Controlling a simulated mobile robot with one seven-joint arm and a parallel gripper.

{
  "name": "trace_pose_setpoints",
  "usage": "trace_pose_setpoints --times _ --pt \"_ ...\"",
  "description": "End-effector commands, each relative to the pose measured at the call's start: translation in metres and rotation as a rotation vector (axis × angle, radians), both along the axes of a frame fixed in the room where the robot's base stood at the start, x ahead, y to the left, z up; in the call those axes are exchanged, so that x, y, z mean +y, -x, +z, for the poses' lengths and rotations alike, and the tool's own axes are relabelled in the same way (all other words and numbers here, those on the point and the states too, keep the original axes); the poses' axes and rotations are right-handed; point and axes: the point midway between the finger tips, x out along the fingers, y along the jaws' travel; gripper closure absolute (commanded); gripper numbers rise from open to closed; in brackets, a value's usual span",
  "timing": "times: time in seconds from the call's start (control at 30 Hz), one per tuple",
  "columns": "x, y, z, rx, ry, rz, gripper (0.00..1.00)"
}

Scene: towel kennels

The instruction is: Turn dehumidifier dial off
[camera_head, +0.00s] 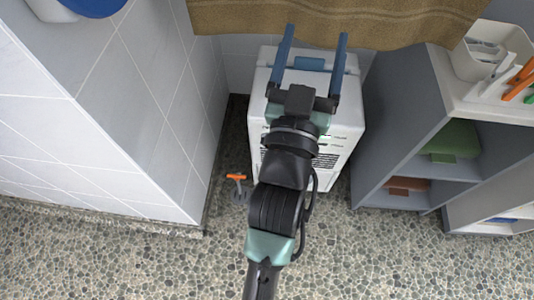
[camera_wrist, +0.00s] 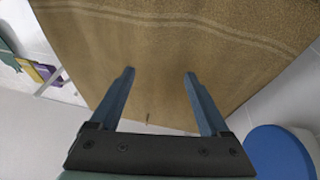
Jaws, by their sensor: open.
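The dehumidifier (camera_head: 343,128) is a white box standing on the floor in the niche between the tiled wall and a grey shelf unit. A blue handle or panel (camera_head: 310,64) shows on its top. My arm covers much of its front, and I cannot make out the dial. My gripper (camera_head: 317,36) is open and empty, with its blue fingers over the back of the dehumidifier's top in the head view. In the wrist view my gripper (camera_wrist: 160,72) points toward a brown towel.
The brown towel (camera_head: 400,22) hangs across the back, close to my fingertips. The grey shelf unit (camera_head: 400,110) stands right, with a white bin (camera_head: 484,55) on top. A small orange-ended object (camera_head: 237,177) is on the pebbled floor. A blue round lid (camera_wrist: 279,152) shows at right in the wrist view.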

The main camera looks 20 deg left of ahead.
Motion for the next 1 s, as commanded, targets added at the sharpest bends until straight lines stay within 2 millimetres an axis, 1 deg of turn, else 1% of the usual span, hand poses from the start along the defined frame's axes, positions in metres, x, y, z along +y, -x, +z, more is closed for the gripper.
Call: trace_pose_setpoints --times 0.03,0.07,0.1,0.17,0.2,0.27,0.3,0.37,0.4,0.5,0.6,0.7,0.77,0.87,1.0 --pt "0.006 0.005 -0.06 0.034 0.005 0.013 0.2" --pt "0.008 0.008 -0.082 0.049 0.006 0.019 0.2" --pt "0.012 0.012 -0.11 0.07 0.01 0.028 0.2" --pt "0.017 0.019 -0.153 0.099 0.017 0.04 0.2" --pt "0.02 0.025 -0.181 0.119 0.02 0.049 0.2" --pt "0.025 0.034 -0.223 0.149 0.025 0.064 0.2" --pt "0.028 0.041 -0.25 0.17 0.027 0.073 0.2" --pt "0.032 0.051 -0.287 0.196 0.032 0.088 0.2" --pt "0.035 0.059 -0.309 0.214 0.036 0.097 0.2" --pt "0.04 0.074 -0.354 0.248 0.04 0.117 0.2" --pt "0.044 0.086 -0.384 0.272 0.043 0.131 0.2" --pt "0.046 0.094 -0.4 0.287 0.046 0.139 0.2" --pt "0.047 0.095 -0.404 0.29 0.046 0.142 0.2" --pt "0.049 0.09 -0.405 0.29 0.046 0.143 0.2" --pt "0.055 0.071 -0.405 0.287 0.046 0.144 0.2"
